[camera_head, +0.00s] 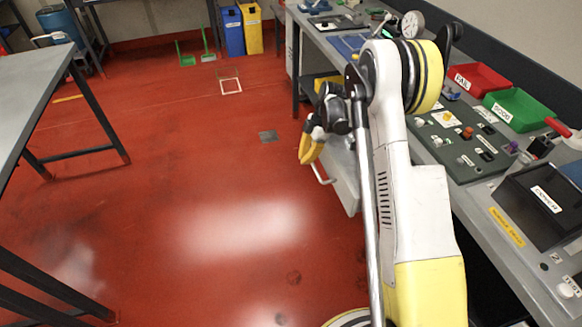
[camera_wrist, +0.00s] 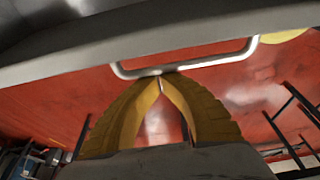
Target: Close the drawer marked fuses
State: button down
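A pale grey drawer (camera_head: 345,180) sticks out from under the right-hand bench, pulled open, with a thin bar handle (camera_head: 322,172) on its front. Its label is not readable, so I cannot tell if it is the one marked fuses. My gripper (camera_head: 306,160), with yellow fingers, is beside the drawer front near the handle. In the wrist view the drawer edge (camera_wrist: 60,62) runs across the top, with the handle (camera_wrist: 205,62) below it. There my gripper's fingertips (camera_wrist: 162,77) meet at the handle bar; nothing shows held between them. I cannot tell if they touch the bar.
The bench (camera_head: 470,195) on the right carries a red bin (camera_head: 482,80), a green bin (camera_head: 517,110) and a dark box (camera_head: 540,205). A grey table (camera_head: 30,90) stands at left. The red floor (camera_head: 190,180) between is clear.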

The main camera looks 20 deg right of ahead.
aim_at(327, 152)
jog(key=d, duration=0.8)
jog(key=shift+w+d, duration=0.2)
jog(key=shift+d, duration=0.1)
jog(key=shift+a+f, duration=0.1)
